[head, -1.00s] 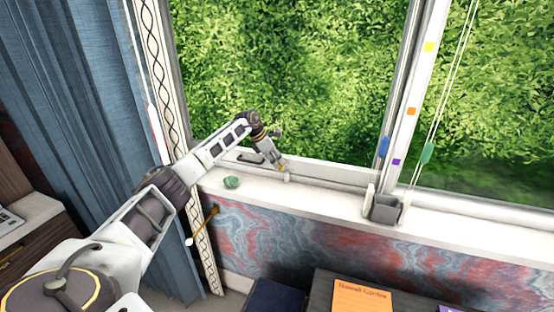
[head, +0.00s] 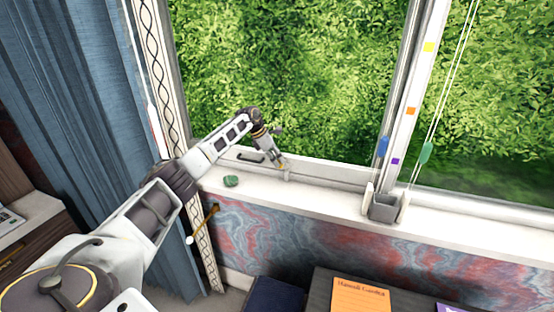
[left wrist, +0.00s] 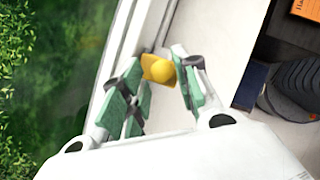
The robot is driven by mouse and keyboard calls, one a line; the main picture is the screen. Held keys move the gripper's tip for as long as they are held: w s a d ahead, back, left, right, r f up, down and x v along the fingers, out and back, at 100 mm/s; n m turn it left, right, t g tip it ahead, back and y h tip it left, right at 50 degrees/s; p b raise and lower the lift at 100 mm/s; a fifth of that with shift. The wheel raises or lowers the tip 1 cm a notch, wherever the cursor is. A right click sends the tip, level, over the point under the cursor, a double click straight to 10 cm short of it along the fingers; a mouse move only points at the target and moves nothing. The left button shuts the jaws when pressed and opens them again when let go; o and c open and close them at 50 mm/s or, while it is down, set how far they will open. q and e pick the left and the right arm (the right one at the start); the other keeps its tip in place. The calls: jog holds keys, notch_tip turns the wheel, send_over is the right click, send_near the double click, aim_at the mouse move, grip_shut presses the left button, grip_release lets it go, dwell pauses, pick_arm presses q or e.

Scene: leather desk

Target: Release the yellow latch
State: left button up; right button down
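The yellow latch (left wrist: 162,70) has a flat plate and a round knob. It shows in the left wrist view at the inner edge of the window frame. My left gripper (left wrist: 160,72) is open, with one green-padded finger on each side of the latch. The fingertips are very close to it; I cannot tell whether they touch it. In the head view my left gripper (head: 281,164) points down at the window's lower rail, above the white sill, and mostly hides the latch. My right gripper is not in view.
A small green object (head: 231,181) lies on the sill (head: 330,199) left of the gripper. A grey holder (head: 383,206) stands farther right. Blind cords (head: 442,90) hang by the right window post. A blue curtain (head: 75,110) hangs at left. An orange folder (head: 361,296) lies in front.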

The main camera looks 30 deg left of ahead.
pick_arm(q)
jog(key=shift+o, duration=0.4)
jog(key=shift+d, duration=0.1)
jog(key=v, duration=0.8)
dwell(0.8)
